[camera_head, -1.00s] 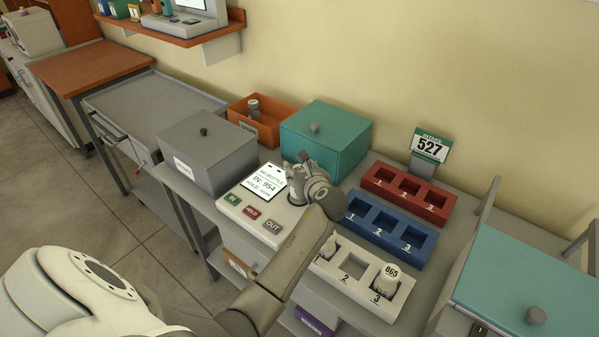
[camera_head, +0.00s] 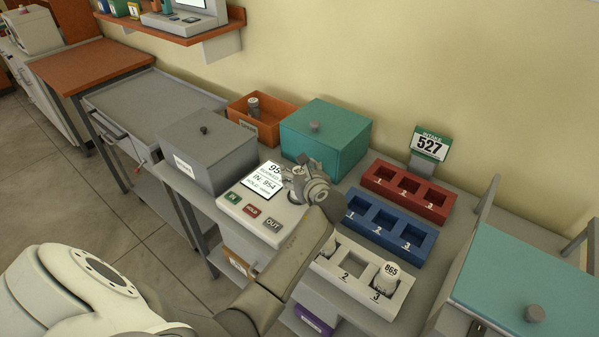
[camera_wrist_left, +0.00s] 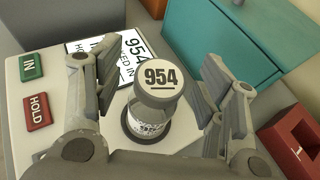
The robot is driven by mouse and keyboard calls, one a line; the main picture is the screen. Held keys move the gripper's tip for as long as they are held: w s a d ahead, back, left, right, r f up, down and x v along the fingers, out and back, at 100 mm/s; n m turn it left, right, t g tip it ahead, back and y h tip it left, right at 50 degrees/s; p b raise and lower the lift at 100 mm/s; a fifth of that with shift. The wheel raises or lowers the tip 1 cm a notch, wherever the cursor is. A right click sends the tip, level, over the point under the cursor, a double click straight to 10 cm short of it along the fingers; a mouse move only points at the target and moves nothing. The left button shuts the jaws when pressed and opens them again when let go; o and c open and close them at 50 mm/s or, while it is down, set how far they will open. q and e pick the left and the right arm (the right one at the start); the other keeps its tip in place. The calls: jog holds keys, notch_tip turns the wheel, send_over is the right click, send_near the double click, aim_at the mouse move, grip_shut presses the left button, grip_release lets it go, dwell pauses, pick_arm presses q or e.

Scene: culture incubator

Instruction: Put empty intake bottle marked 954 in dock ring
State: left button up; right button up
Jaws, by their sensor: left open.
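The bottle marked 954 (camera_wrist_left: 160,78) stands upright in the left wrist view, its pale cap facing me. Its base sits in the dark dock ring (camera_wrist_left: 158,143) on the white console (camera_wrist_left: 60,75). My left gripper (camera_wrist_left: 158,72) is open, with one finger on each side of the bottle and visible gaps to it. In the head view my left gripper (camera_head: 303,178) is over the console's right part and largely hides the bottle. My right gripper is not in view.
A white rack (camera_head: 347,283) holds bottle 865 (camera_head: 387,276) in slot 3. Blue (camera_head: 372,246) and red (camera_head: 380,184) racks lie behind it. A teal box (camera_head: 326,146), a grey box (camera_head: 205,155) and an orange bin (camera_head: 270,126) stand around the console. A sign (camera_head: 430,143) reads 527.

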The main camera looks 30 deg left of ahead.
pick_arm(q)
jog(key=b+v, duration=0.1)
jog(key=v, duration=1.1)
